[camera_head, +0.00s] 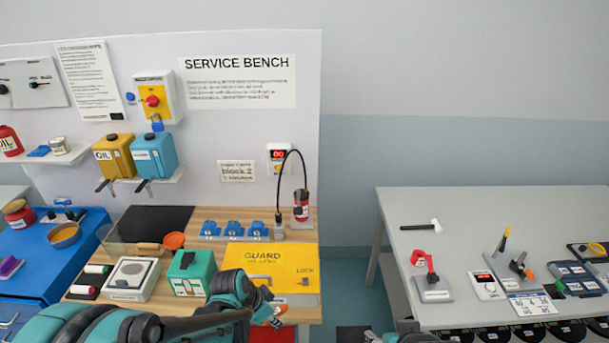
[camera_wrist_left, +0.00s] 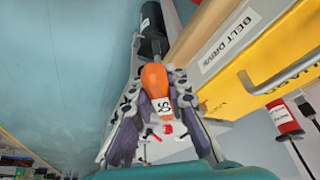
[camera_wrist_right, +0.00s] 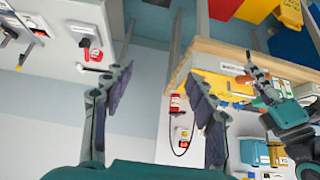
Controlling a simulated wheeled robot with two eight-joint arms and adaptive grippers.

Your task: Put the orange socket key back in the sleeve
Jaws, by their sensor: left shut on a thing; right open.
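The socket key has an orange handle (camera_wrist_left: 154,80) with a white label. My left gripper (camera_wrist_left: 160,118) is shut around this handle. A thin metal shaft runs from the handle towards a black cylinder (camera_wrist_left: 150,32), probably the sleeve, beside the bench edge. I cannot tell whether the shaft is inside it or only beside it. In the head view my left gripper (camera_head: 274,312) is at the bench's front right corner, with a bit of orange at its tips. My right gripper (camera_wrist_right: 160,85) is open and empty, in clear air between the two benches.
The yellow guard (camera_head: 266,262) lies on the service bench close to my left gripper, and its front handle juts out near the key. A green box (camera_head: 190,272) stands to its left. The grey table (camera_head: 460,215) with small tools is at right, across a gap.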

